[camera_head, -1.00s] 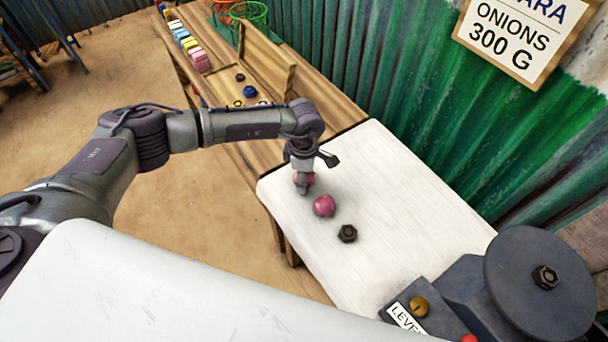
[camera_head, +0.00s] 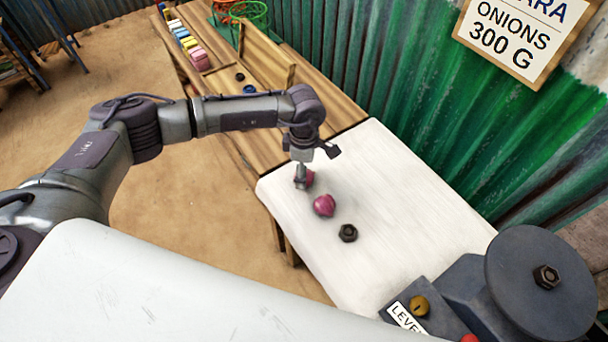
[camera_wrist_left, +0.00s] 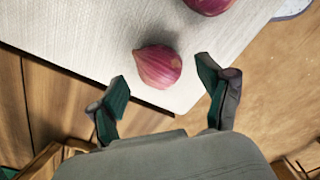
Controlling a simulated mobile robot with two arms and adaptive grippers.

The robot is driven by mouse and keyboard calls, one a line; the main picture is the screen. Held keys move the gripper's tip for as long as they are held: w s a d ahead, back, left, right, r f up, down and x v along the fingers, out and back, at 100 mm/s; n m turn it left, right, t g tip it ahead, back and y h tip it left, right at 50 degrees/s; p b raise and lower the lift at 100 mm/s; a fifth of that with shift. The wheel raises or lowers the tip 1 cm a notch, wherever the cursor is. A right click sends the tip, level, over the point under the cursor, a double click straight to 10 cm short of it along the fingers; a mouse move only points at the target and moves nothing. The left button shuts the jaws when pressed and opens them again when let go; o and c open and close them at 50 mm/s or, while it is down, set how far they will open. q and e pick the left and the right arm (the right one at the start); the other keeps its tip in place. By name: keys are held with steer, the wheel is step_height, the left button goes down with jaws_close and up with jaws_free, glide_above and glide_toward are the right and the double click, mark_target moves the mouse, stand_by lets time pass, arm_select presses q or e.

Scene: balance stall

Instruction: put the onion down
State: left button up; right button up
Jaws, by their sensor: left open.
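A purple-red onion (camera_wrist_left: 157,66) rests on the white tabletop (camera_wrist_left: 60,30) near its edge. My left gripper (camera_wrist_left: 164,80) is open above it, with its two fingers apart and the onion lying between and just beyond the tips. In the head view, my left gripper (camera_head: 301,183) partly hides this onion (camera_head: 310,177). A second onion (camera_head: 324,205) sits on the white tabletop (camera_head: 410,220) closer to me; part of it shows at the top of the wrist view (camera_wrist_left: 208,4). My right gripper is not in view.
A dark hex nut (camera_head: 347,233) lies beside the second onion. A grey scale with a round plate (camera_head: 535,290) stands at the lower right. A wooden bench (camera_head: 265,65) with coloured blocks (camera_head: 190,45) is behind. The table's right half is clear.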

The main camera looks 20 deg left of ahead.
arm_select(q)
step_height(320, 180, up, 9)
steer(key=shift+b, duration=0.4)
steer(key=shift+f, duration=0.1)
